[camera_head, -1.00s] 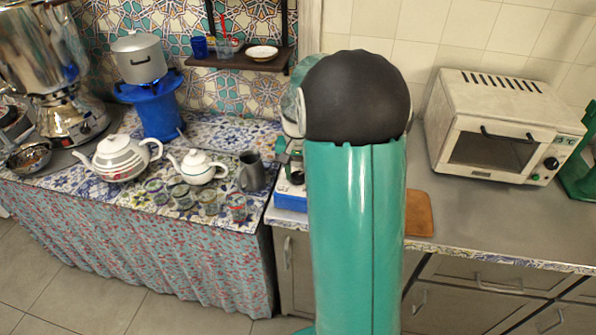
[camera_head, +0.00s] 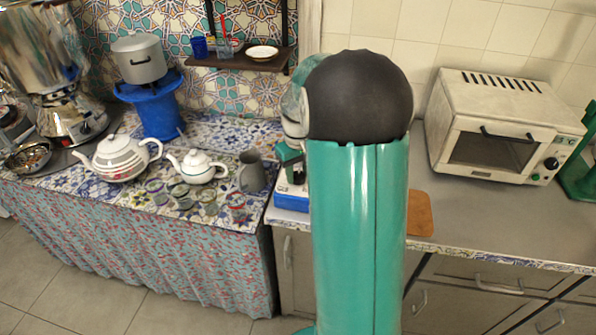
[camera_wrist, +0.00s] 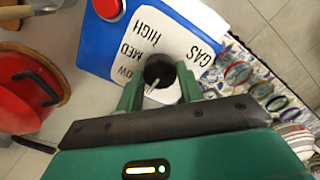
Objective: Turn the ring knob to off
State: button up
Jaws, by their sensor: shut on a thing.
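The ring knob (camera_wrist: 160,70) is black and round, on a white panel of a blue box in the wrist view. The panel reads LOW, MED, HIGH and GAS, upside down in the picture. A thin pale mark on the knob points to the lower left. My gripper (camera_wrist: 160,80) has its green fingers on both sides of the knob and is shut on it. The word by the left finger is partly covered. In the head view the blue box (camera_head: 291,201) sits on the counter, largely behind my arm, and the knob is hidden there.
A red button (camera_wrist: 107,8) is on the box, and a red pot (camera_wrist: 28,88) lies left in the wrist view. A grey jug (camera_head: 252,172), small glasses (camera_head: 182,192) and teapots (camera_head: 120,158) stand left of the box. A toaster oven (camera_head: 500,130) stands at right.

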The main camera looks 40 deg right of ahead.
aim_at(298, 175)
jog(key=shift+r, duration=0.1)
dwell(0.4)
jog(key=o, duration=1)
notch_tip(298, 175, up, 14)
dwell(0.3)
jog(key=s+a+r+t, duration=0.1)
jog(key=s+a+t, duration=0.1)
jog(key=s+a, duration=0.7)
jog(key=s+a+t, duration=0.3)
jog(key=s+a, duration=0.7)
jog(key=a, duration=0.4)
jog(key=shift+a+r+n+t, duration=0.15)
jog(key=shift+r+n+t, duration=0.15)
jog(key=shift+r+n, duration=0.1)
